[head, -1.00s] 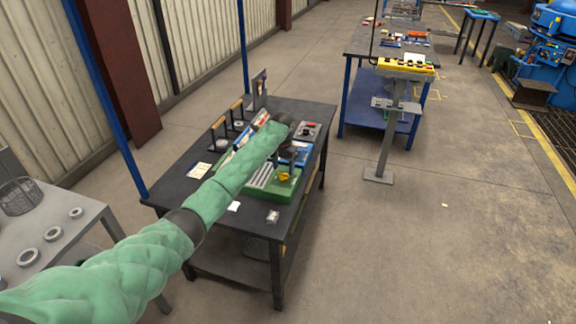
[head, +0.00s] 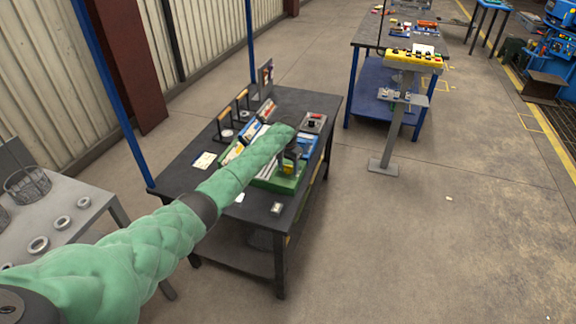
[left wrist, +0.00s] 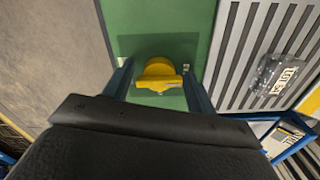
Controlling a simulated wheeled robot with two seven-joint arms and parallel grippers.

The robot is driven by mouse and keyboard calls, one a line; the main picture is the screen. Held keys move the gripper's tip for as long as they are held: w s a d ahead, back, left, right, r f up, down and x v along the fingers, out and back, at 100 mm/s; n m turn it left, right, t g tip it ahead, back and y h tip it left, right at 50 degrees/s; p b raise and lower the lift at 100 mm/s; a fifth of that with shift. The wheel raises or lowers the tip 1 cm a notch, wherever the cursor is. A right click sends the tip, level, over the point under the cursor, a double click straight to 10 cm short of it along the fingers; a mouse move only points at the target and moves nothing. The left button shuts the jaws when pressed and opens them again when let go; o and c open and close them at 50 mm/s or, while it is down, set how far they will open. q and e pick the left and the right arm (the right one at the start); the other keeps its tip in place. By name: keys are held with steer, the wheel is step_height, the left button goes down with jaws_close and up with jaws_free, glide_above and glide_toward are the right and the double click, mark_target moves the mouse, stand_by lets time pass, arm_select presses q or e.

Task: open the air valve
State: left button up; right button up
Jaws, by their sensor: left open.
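The air valve's yellow handle (left wrist: 159,76) sits on a green panel (left wrist: 140,20) in the left wrist view. In the head view the handle (head: 288,168) shows on the green base on the dark table, partly covered by my arm. My left gripper (left wrist: 158,84) is open, with one finger on each side of the yellow handle and gaps on both sides. The gripper (head: 290,156) also shows in the head view, above the handle. Whether it touches the handle cannot be told. My right gripper is not in view.
The dark table (head: 182,172) also holds a grey box with a black knob (head: 312,122) and several upright racks. A yellow control panel on a post (head: 412,62) stands to the right. The floor between is clear.

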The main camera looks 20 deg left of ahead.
arm_select(q)
steer(key=shift+w+f, duration=0.1)
steer(key=shift+f, duration=0.05)
steer(key=c, duration=0.7)
